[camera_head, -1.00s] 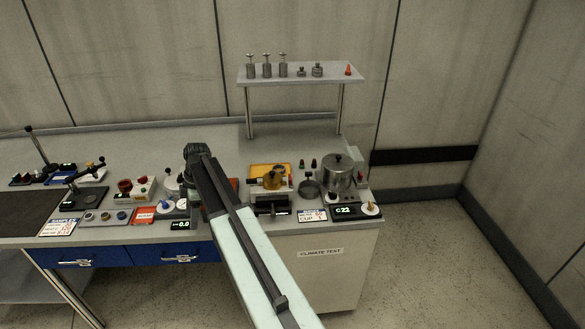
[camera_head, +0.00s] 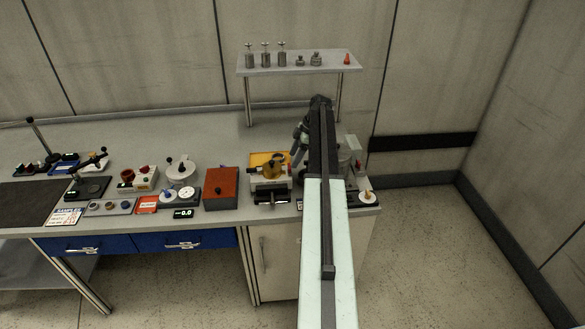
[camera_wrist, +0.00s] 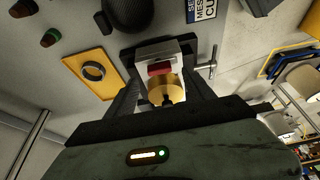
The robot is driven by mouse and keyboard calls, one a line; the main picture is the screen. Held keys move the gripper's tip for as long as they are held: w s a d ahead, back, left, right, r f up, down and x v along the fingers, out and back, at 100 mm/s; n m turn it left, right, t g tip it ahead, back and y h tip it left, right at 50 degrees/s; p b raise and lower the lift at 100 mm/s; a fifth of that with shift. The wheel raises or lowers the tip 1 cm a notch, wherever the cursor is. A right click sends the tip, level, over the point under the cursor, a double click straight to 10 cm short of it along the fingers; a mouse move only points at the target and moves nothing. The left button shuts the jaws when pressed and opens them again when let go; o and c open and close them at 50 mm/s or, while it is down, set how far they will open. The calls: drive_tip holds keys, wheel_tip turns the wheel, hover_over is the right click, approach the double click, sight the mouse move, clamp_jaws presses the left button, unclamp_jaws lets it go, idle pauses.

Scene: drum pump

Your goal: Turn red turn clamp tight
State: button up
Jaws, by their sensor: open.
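In the wrist view a red part (camera_wrist: 160,68), seemingly the red turn clamp, sits against a pale metal block behind a brass cylinder (camera_wrist: 168,90). My gripper (camera_wrist: 162,76) is open, with one dark finger on each side of the brass cylinder and red part. I cannot tell whether the fingers touch them. In the head view my gripper (camera_head: 299,145) is just right of the brass-topped device (camera_head: 272,170). The red part is not clear there.
A yellow plate with a black ring (camera_wrist: 92,70) and a T-shaped metal handle (camera_wrist: 205,67) flank the block. A red-brown box (camera_head: 221,188) stands left of the device. My arm mostly hides the metal pot. A shelf (camera_head: 300,63) with weights stands behind.

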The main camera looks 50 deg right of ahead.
sight(290, 170)
drive_tip(key=b+x, duration=0.2)
drive_tip(key=x, duration=0.2)
drive_tip(key=shift+f+b, duration=0.2)
drive_tip(key=shift+b, duration=0.2)
drive_tip(key=shift+r, duration=0.15)
drive_tip(key=shift+c, duration=0.3)
